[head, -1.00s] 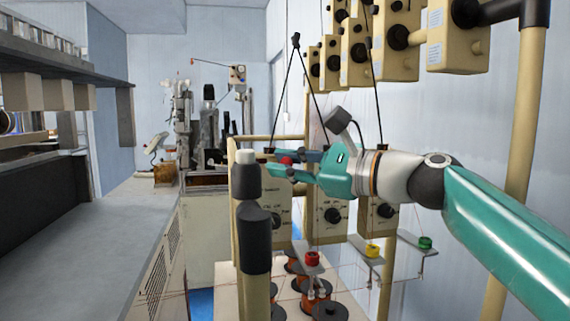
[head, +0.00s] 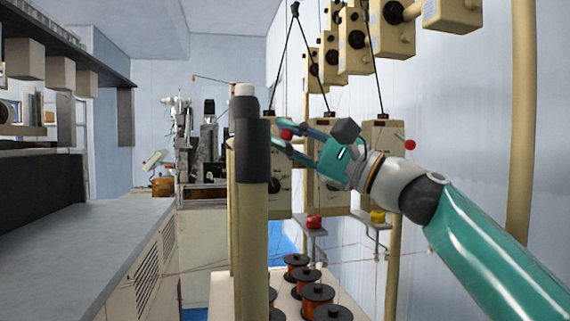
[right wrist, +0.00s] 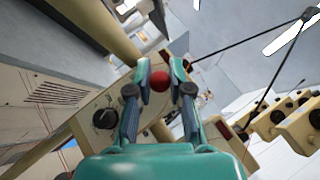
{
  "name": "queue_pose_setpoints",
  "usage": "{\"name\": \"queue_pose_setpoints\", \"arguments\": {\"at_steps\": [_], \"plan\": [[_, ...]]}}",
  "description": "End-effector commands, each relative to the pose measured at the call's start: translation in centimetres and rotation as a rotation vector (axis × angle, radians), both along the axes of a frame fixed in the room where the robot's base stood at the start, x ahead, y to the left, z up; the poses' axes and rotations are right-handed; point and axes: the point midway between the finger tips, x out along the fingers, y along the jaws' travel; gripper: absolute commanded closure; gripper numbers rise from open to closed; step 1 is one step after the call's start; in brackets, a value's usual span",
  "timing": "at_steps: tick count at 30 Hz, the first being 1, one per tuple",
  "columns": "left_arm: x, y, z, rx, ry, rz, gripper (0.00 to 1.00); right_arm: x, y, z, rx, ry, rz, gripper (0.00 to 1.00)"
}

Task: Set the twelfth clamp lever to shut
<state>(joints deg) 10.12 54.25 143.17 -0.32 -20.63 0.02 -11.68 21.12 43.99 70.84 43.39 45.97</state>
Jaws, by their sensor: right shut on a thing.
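A red ball knob (head: 287,134), which looks like the end of a clamp lever, sits between the fingertips of my right gripper (head: 284,136). In the right wrist view the fingers (right wrist: 159,78) are closed around the red ball (right wrist: 160,81). The lever's arm is hidden by the fingers, so its angle cannot be told. The knob is in front of a row of cream boxes with black dials (head: 333,197). Another red ball knob (head: 410,145) sticks out by the rightmost box. No lever numbers are readable. My left gripper is not in view.
A cream post with a dark sleeve (head: 252,150) stands close left of my right gripper. Copper-coloured spools (head: 317,297) stand below. Red (head: 314,222) and yellow (head: 377,216) parts sit on brackets under the boxes. Thin wires cross the area.

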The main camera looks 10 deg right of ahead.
Motion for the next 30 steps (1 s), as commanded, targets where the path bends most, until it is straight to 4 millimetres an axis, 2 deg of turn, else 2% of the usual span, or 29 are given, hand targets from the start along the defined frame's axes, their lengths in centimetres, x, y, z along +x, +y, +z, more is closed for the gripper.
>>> {"name": "queue_pose_setpoints", "arguments": {"at_steps": [1, 9, 18, 30], "plan": [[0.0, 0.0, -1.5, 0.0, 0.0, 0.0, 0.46, 0.2, 0.1, -1.2, -0.003, -0.039, 0.002, 1.0], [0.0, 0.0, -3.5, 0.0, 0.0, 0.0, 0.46, 0.4, 0.1, -1.7, -0.006, -0.224, 0.002, 1.0], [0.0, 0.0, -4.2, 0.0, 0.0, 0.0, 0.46, 0.5, 0.2, -1.8, -0.007, -0.322, 0.004, 1.0], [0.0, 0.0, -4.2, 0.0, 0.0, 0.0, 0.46, 0.6, 0.3, -1.9, -0.009, -0.332, 0.007, 1.0]]}}
